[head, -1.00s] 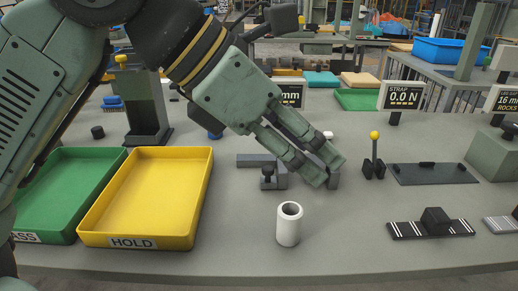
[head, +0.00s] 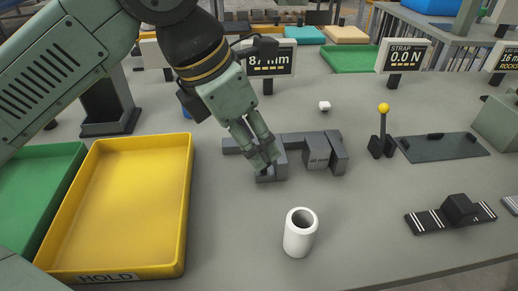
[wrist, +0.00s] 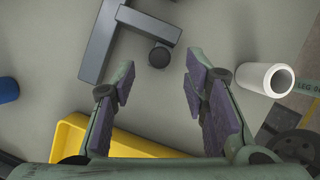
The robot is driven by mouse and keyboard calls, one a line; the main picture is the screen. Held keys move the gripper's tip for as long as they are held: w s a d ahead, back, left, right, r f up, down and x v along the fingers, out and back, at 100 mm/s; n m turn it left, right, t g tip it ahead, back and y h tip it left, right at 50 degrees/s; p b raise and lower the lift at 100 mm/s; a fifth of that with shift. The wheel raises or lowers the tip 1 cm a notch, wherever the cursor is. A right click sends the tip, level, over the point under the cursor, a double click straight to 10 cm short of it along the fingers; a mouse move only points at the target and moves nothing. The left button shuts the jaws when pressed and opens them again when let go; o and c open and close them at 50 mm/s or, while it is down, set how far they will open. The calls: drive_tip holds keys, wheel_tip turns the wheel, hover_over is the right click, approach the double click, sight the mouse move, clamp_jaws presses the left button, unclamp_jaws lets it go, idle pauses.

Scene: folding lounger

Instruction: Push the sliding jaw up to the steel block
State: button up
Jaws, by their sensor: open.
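A grey measuring gauge has a long beam (head: 232,146) at the back, a fixed jaw (head: 336,152) at its right end and a sliding jaw (head: 280,168) left of it. A steel block marked 40 mm (head: 317,153) stands beside the fixed jaw. A gap separates the sliding jaw from the block. My gripper (head: 264,168) is over the sliding jaw and partly hides it. In the wrist view my gripper (wrist: 159,66) is open and empty. The sliding jaw's black knob (wrist: 159,57) shows just ahead, between the fingertips; contact is not visible.
A white tube (head: 300,232) stands in front of the gauge. A yellow HOLD tray (head: 186,215) is to the left, with a green tray (head: 30,200) beyond it. A yellow-knobbed lever (head: 383,130) stands to the right. A display (head: 268,62) behind is partly covered by my arm.

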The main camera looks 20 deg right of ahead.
drive_tip(key=shift+x, duration=1.8)
drive_tip(key=shift+c, duration=0.6)
clamp_jaws()
